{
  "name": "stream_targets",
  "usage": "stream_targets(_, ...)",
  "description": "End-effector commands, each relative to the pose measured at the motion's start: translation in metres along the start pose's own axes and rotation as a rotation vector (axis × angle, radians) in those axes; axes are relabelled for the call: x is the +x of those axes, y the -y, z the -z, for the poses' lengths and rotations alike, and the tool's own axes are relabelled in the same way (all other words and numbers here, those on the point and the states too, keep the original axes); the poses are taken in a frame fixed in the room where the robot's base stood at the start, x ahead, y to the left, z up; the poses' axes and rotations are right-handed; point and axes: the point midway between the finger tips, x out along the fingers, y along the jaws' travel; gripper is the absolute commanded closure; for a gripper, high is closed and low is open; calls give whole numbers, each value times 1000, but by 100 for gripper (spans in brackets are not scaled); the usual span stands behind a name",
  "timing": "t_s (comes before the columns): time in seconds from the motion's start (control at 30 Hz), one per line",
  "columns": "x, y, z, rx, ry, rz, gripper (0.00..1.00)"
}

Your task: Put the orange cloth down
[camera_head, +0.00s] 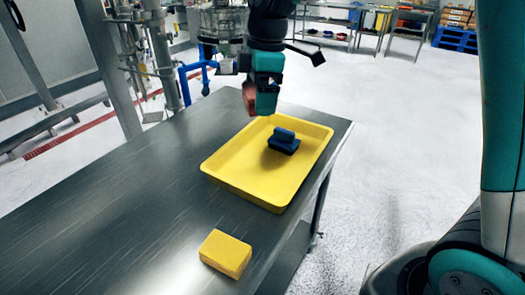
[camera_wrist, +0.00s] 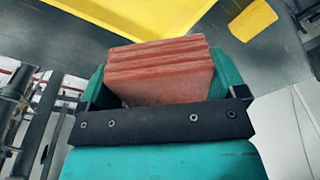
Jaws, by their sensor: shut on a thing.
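The orange cloth (camera_wrist: 160,75) is a folded, reddish-orange stack held between the teal fingers of my gripper (camera_wrist: 158,85) in the wrist view. In the head view my gripper (camera_head: 262,98) hangs over the far end of the metal table, just behind the yellow tray. The cloth (camera_head: 248,97) shows there only as a small orange patch beside the teal finger, the rest hidden. My gripper is shut on it. Whether the cloth touches the table cannot be told.
A yellow tray (camera_head: 229,181) on the metal table (camera_head: 120,215) holds a dark blue handled object (camera_head: 284,141). A yellow block (camera_head: 226,253) lies near the front edge. The table's left part is clear. Metal frames and equipment (camera_head: 160,50) stand behind the table.

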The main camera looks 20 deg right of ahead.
Motion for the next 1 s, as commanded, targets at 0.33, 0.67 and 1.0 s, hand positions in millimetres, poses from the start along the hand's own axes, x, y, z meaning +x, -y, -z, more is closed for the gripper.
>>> stream_targets(0.33, 77, 2, -10, -14, 4, 10, 36)
stream_targets(0.67, 147, 2, -18, -15, 3, 5, 36)
stream_targets(1.0, 188, 2, -22, -17, 2, 6, 36)
